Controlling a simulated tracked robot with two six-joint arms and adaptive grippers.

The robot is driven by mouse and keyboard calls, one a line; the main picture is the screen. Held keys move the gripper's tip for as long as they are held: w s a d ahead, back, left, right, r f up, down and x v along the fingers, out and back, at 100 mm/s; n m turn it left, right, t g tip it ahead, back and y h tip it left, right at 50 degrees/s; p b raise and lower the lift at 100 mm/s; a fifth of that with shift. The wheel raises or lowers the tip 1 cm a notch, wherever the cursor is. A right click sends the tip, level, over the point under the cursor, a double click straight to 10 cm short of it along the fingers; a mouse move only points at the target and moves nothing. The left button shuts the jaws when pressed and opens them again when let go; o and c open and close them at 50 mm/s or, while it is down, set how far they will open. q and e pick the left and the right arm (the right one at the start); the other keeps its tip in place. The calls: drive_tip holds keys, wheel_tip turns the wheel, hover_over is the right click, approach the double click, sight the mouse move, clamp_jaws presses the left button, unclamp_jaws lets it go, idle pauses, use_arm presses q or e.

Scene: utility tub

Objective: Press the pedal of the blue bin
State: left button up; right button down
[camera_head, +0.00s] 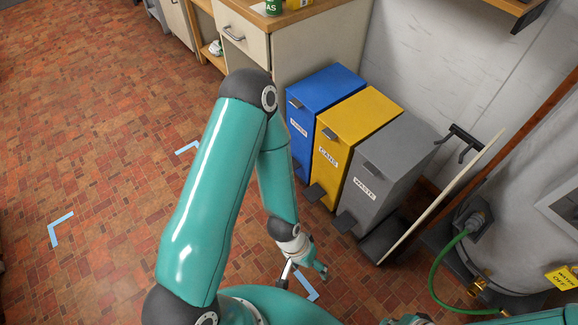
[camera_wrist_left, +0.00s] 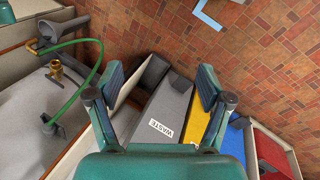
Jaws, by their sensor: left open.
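The blue bin (camera_head: 325,88) stands at the left end of a row of three bins, against the drawer cabinet. My left arm covers part of its front in the head view, and I cannot make out its pedal there. In the wrist view the blue bin (camera_wrist_left: 236,128) shows at the right, partly behind a finger. My left gripper (camera_head: 304,279) is open and empty, low over the floor in front of the grey bin and apart from the bins. Its two fingers (camera_wrist_left: 160,88) are spread wide in the wrist view. My right gripper does not show.
The yellow bin (camera_head: 355,127) and grey bin (camera_head: 392,165) stand right of the blue one, with dark pedals at floor level. A leaning board (camera_head: 445,198) and green hose (camera_head: 437,268) lie further right. The tiled floor (camera_head: 100,130) at left is clear.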

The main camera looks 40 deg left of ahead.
use_arm(q)
clamp_jaws()
idle(1.4)
